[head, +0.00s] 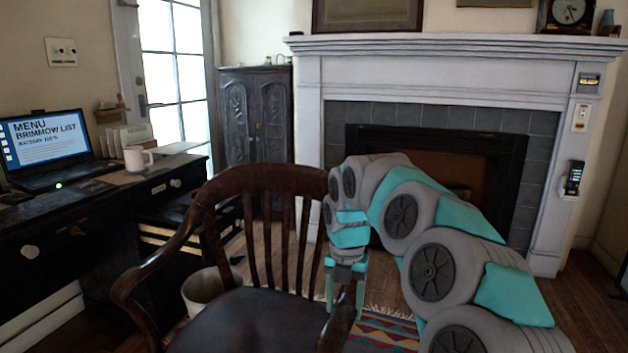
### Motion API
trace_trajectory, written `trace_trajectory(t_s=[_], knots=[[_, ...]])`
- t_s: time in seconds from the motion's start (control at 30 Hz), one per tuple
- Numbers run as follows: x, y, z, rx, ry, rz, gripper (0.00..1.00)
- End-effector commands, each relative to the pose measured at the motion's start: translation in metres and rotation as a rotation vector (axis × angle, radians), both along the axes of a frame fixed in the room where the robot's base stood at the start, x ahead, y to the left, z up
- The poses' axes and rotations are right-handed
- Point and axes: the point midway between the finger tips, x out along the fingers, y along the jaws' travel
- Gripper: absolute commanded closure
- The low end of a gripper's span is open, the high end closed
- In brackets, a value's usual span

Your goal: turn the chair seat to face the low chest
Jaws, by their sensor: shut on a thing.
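The dark wooden armchair (265,184) stands in the lower middle of the head view. Its slatted backrest is on the far side and its dark seat (250,320) is on the near side, so it faces roughly toward me. My gripper (344,298) points down at the chair's right-hand armrest in the picture and is shut on that armrest (338,328). A low dark piece of furniture (180,212) stands beside the desk, behind the chair to the left; I cannot tell for sure that it is the low chest. The chair's legs are hidden.
A dark desk (75,235) with a laptop (47,145) and a white mug (138,158) lines the left. A waste bin (203,290) sits behind the chair. A carved cabinet (253,115) and a fireplace (440,125) stand at the back. A patterned rug (385,332) lies right of the chair.

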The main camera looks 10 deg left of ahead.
Motion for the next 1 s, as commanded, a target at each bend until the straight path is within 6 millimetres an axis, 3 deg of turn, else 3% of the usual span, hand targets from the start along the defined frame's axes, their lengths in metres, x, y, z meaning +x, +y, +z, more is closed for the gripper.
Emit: trace_trajectory(t_s=[0.23, 1.0], knots=[[0.003, -0.002, 0.0, -0.003, -0.001, 0.005, 0.93], [0.055, -0.009, 0.0, -0.002, -0.002, 0.208, 0.93]])
